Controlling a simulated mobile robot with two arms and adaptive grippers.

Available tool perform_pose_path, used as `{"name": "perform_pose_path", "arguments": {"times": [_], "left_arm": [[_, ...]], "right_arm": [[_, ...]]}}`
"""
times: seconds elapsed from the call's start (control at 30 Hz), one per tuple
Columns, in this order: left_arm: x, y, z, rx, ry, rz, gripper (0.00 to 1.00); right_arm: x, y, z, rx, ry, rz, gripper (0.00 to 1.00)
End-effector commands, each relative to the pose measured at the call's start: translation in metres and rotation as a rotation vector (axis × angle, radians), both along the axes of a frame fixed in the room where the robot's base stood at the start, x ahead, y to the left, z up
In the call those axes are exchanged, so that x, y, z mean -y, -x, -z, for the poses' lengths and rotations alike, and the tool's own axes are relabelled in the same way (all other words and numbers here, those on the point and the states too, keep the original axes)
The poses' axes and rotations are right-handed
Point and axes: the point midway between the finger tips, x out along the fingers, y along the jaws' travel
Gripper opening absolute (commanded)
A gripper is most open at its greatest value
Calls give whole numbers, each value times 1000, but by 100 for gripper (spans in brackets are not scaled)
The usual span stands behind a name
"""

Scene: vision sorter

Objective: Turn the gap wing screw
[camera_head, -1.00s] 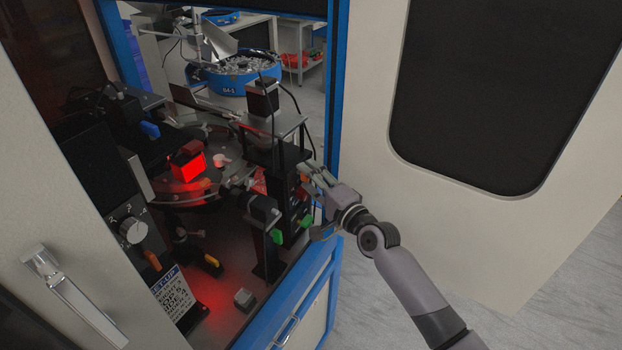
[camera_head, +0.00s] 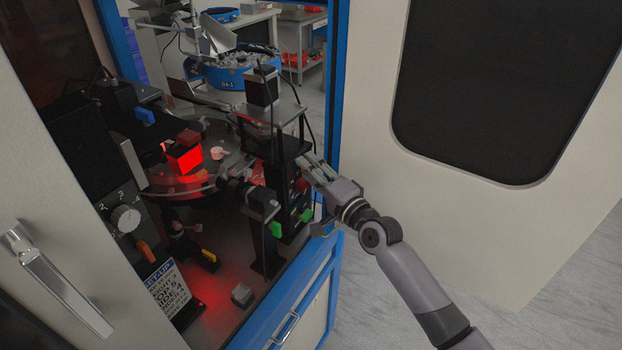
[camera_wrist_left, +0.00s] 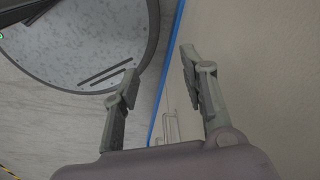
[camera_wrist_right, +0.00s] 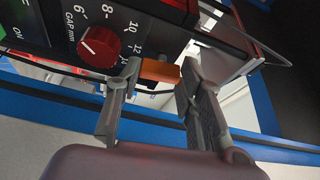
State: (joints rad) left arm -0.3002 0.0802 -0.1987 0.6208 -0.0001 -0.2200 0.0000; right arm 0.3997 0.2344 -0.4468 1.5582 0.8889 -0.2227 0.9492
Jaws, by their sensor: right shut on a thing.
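The gap wing screw (camera_wrist_right: 159,71) is an orange bar beside the red GAP mm dial (camera_wrist_right: 100,46) in the right wrist view. My right gripper (camera_wrist_right: 157,82) is shut on it, one finger at each end of the bar. In the head view my right gripper (camera_head: 308,166) reaches in from the right to the side of the dark camera stand, and the wing screw is hidden there. My left gripper (camera_wrist_left: 160,72) is open and empty in the left wrist view and is out of the head view.
The cabinet's blue frame (camera_head: 333,120) stands close behind my right gripper. Green handles (camera_head: 277,229) sit just below it on the stand. A red-lit block (camera_head: 184,159) is over the round plate. A grey block (camera_head: 242,294) lies on the cabinet floor, with bare room around it.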

Motion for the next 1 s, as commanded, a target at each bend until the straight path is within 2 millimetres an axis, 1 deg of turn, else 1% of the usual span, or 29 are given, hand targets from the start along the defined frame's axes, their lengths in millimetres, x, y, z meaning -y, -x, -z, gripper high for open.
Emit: {"name": "perform_pose_path", "arguments": {"times": [0.03,0.1,0.3,0.5,0.7,0.83,1.0], "left_arm": [[0,0,19,0,0,0,40],[0,0,33,0,0,0,40],[0,0,70,0,0,1,40],[0,0,99,-1,0,1,40],[0,0,116,-1,1,2,40],[0,0,120,-1,1,2,40],[0,0,121,-1,1,2,40]], "right_arm": [[-1,0,10,31,22,-2,7],[0,0,11,74,54,-2,7],[0,0,13,195,143,-2,7],[0,-1,12,295,217,-2,7],[0,-1,9,358,263,-2,7],[0,-1,8,376,278,-3,7],[0,-1,7,384,285,-3,7]]}}
